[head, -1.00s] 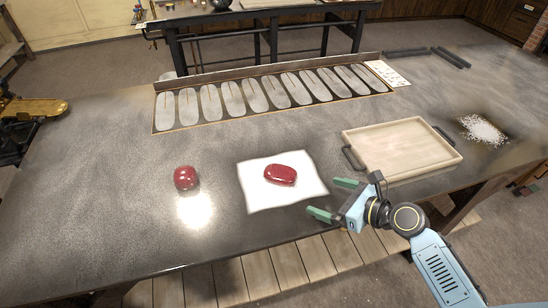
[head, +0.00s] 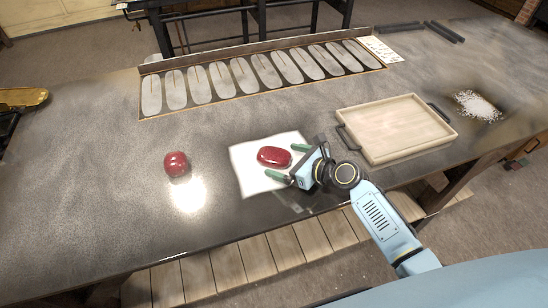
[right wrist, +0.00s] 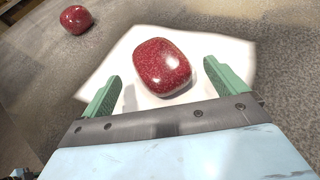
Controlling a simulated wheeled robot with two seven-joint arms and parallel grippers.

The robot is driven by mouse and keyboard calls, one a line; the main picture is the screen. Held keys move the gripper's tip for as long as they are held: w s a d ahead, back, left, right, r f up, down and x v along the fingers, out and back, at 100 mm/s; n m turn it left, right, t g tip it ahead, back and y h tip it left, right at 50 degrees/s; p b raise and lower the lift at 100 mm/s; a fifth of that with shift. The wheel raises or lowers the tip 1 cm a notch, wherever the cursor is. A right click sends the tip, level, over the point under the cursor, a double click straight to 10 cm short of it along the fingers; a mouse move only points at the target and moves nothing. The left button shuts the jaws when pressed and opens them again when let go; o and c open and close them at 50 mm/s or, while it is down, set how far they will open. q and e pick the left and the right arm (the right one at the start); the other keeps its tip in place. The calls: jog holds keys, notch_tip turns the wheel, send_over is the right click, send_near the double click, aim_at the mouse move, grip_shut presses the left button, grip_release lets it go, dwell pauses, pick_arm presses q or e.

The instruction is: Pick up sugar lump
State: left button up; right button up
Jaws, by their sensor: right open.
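A glossy red lump (head: 274,156) lies on a white sheet (head: 246,178) on the dark table, and it also shows in the right wrist view (right wrist: 162,67). A smaller red lump (head: 177,164) lies on the bare table to its left; it shows at the top left of the right wrist view (right wrist: 76,19). My right gripper (head: 288,163) is open and empty, low over the right side of the sheet. In the right wrist view its two green fingertips (right wrist: 161,77) stand on either side of the nearer lump, just short of it. My left gripper is not in view.
A wooden tray (head: 447,138) with dark handles stands to the right of the sheet. A long panel of grey oval shapes (head: 262,77) lies along the back. White grains (head: 478,106) are heaped at the right.

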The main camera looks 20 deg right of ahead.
jog(key=shift+x, duration=1.15)
jog(key=shift+r, duration=0.1)
jog(key=c, duration=1.4)
